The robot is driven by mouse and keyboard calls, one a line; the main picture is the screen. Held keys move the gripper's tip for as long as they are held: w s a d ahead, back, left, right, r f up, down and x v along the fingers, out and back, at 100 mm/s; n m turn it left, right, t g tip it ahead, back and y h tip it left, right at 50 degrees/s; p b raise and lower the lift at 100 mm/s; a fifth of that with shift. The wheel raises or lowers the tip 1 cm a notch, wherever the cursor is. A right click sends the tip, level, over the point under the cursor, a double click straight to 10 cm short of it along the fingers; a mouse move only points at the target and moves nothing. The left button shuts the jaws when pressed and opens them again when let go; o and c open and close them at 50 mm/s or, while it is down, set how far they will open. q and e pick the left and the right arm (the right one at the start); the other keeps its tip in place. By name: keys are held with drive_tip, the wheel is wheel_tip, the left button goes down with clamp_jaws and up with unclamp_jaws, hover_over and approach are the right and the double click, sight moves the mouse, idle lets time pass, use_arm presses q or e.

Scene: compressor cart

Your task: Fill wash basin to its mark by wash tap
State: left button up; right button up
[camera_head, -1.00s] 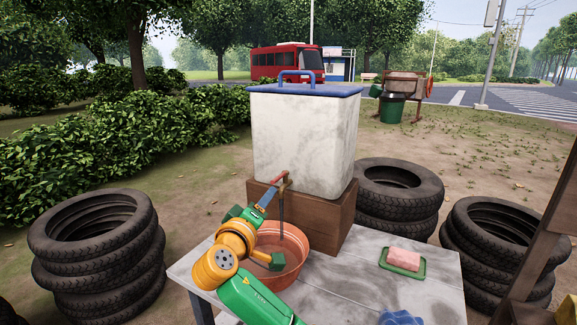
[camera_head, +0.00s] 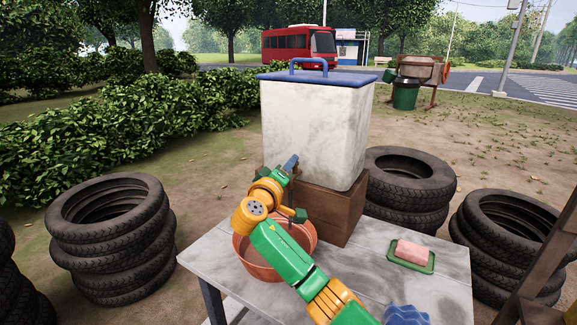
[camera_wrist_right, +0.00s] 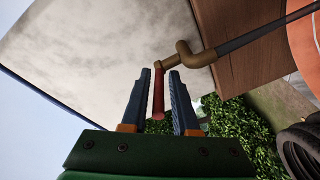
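A white tank (camera_head: 315,125) with a blue lid stands on a wooden block (camera_head: 335,212). Its brass tap (camera_wrist_right: 185,57) has a red lever (camera_wrist_right: 158,92) and a dark spout tube (camera_wrist_right: 245,40). An orange wash basin (camera_head: 262,266) sits on the table below, partly hidden by my right arm; its water level and mark cannot be made out. My right gripper (camera_head: 291,162) is at the tap, and in the wrist view its fingers (camera_wrist_right: 160,74) are apart on either side of the red lever, with narrow gaps. My left gripper is out of view.
The grey table (camera_head: 365,285) also holds a pink sponge on a green dish (camera_head: 410,254) and a blue crumpled cloth (camera_head: 405,315). Stacked tyres stand left (camera_head: 110,235) and right (camera_head: 510,240) of the table. A wooden frame (camera_head: 555,260) rises at the right edge.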

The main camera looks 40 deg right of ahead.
clamp_jaws()
drive_tip(key=shift+f, duration=0.15)
idle(1.0)
